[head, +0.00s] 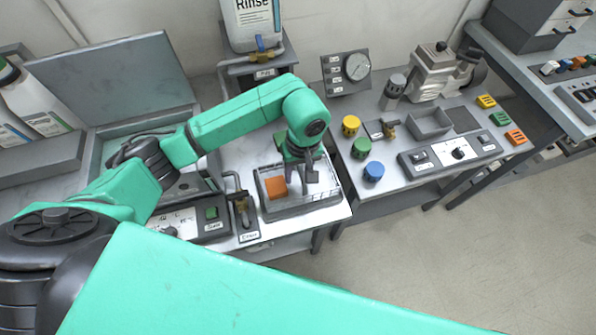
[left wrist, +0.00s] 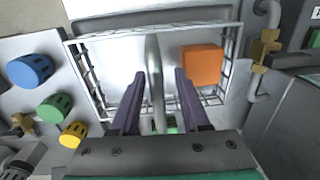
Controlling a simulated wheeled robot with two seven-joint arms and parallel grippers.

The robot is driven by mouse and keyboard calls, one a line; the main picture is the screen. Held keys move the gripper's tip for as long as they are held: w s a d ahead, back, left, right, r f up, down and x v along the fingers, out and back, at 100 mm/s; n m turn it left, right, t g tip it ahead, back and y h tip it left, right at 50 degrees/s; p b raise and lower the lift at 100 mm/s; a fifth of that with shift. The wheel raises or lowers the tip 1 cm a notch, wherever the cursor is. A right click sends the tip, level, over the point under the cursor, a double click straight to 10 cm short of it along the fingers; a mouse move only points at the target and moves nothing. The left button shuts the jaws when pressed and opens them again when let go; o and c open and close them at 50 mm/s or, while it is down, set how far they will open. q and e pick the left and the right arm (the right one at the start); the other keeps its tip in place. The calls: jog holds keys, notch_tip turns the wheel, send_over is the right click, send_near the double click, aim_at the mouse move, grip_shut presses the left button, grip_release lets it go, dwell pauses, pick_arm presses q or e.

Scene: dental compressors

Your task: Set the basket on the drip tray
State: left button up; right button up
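The wire basket (head: 327,188) has thin metal sides and holds an orange block (head: 277,187). It is over the grey drip tray (head: 303,208) at the front right of the left bench. I cannot tell if it rests fully on it. My left gripper (head: 303,180) points down into the basket's middle. In the left wrist view, the basket (left wrist: 228,62) has a grey handle bar (left wrist: 153,65) running between the two dark fingers (left wrist: 159,76). The fingers stand apart, with a visible gap beside the bar. The orange block (left wrist: 202,65) is right of them. My right gripper is out of view.
A second bench to the right carries yellow, green and blue knobs (head: 373,171), a gauge (head: 357,67) and a switch box (head: 450,155). A labelled bottle (head: 250,25) stands behind.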

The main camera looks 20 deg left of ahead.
pick_arm(q)
jog(key=shift+w+r, duration=0.1)
jog(key=shift+r, duration=0.45)
jog(key=r, duration=0.3)
jog(key=r+b, duration=0.1)
jog(key=r, duration=0.3)
jog(key=r+b, duration=0.1)
jog(key=r, duration=0.2)
jog(key=shift+w+d+r, duration=0.2)
jog(key=shift+d, duration=0.15)
jog(key=shift+r, duration=0.3)
jog(key=shift+s, duration=0.1)
